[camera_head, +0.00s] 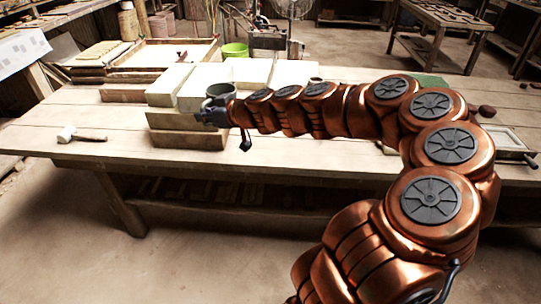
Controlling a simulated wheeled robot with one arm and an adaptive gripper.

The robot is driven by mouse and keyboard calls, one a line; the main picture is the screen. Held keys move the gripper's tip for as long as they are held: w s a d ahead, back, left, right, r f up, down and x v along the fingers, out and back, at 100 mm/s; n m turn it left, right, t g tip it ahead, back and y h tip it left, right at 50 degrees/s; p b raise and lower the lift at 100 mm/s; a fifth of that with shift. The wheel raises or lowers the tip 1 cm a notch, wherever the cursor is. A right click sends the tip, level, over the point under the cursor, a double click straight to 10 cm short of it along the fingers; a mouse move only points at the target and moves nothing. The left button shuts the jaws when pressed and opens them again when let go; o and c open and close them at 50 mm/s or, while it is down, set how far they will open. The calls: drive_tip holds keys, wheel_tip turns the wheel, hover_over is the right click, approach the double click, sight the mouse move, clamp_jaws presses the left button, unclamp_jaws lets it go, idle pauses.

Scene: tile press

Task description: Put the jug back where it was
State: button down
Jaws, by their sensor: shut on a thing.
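A grey-green jug (220,91) shows at the left end of my arm, in front of the white blocks, with its lower part hidden by my gripper. My gripper (210,114) is shut on the jug, over the front of the wooden block stack. The jug looks about upright. I cannot tell whether its base touches anything.
White blocks (169,85) stand on wooden blocks (187,139) beside and behind my gripper. A bright green bucket (235,49) is further back.

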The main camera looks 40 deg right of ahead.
drive_tip(key=s+d+f+n+b, duration=0.1)
drive_tip(key=s+d+f+b, duration=0.95)
drive_tip(key=f+b, duration=0.4)
drive_tip(key=w+d+f+p, duration=0.1)
drive_tip(key=w+d, duration=0.8)
drive_tip(key=w, duration=0.3)
drive_tip(key=shift+f+y, duration=0.25)
drive_tip(key=shift+y, duration=0.15)
drive_tip(key=shift+w+f, duration=0.2)
drive_tip(key=shift+d+f, duration=0.1)
drive_tip(key=shift+f, duration=1.45)
drive_tip(key=shift+f+b, duration=0.15)
drive_tip(key=shift+b, duration=0.25)
drive_tip(key=c, duration=1.2)
unclamp_jaws()
